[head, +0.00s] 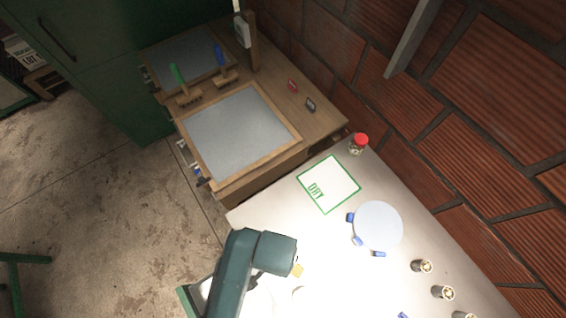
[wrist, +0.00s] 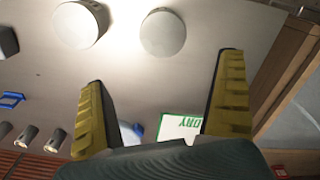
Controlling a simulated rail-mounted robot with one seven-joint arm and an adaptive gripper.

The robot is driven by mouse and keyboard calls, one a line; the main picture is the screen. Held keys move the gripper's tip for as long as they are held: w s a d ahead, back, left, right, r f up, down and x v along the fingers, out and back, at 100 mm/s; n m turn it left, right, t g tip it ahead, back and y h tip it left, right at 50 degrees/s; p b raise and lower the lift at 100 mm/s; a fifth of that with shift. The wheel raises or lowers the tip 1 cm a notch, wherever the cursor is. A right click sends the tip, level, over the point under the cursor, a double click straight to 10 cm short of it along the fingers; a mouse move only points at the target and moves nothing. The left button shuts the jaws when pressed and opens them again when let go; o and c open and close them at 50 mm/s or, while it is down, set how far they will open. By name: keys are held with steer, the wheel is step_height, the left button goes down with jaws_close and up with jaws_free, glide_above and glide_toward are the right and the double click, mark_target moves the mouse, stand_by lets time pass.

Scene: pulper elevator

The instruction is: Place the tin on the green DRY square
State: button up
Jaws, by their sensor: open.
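Two pale, round, flat-topped things stand on the table in the wrist view, one at the upper left (wrist: 80,24) with some side wall showing, one at the upper middle (wrist: 163,33). Either may be the tin; I cannot tell which. My gripper (wrist: 163,68) is open with nothing between its yellow fingers. In the head view my arm largely hides this area; one yellow fingertip (head: 298,271) shows.
A white disc (head: 378,225) with blue pieces around it lies right of the square. A red-lidded jar (head: 358,145) stands by the brick wall (head: 450,130). Several small metal cylinders (head: 422,266) line the right edge. A wooden bench with framed screens (head: 240,132) adjoins the table.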

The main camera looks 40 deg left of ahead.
step_height(320, 180, down, 11)
steer(key=shift+r+b, duration=0.15)
steer(key=shift+b, duration=0.45)
steer(key=f, duration=0.5)
steer(key=shift+s+a+f, duration=0.15)
steer(key=shift+s+a, duration=0.05)
steer(key=shift+s, duration=0.1)
steer(key=c, duration=1.2)
steer(key=shift+o, duration=0.2)
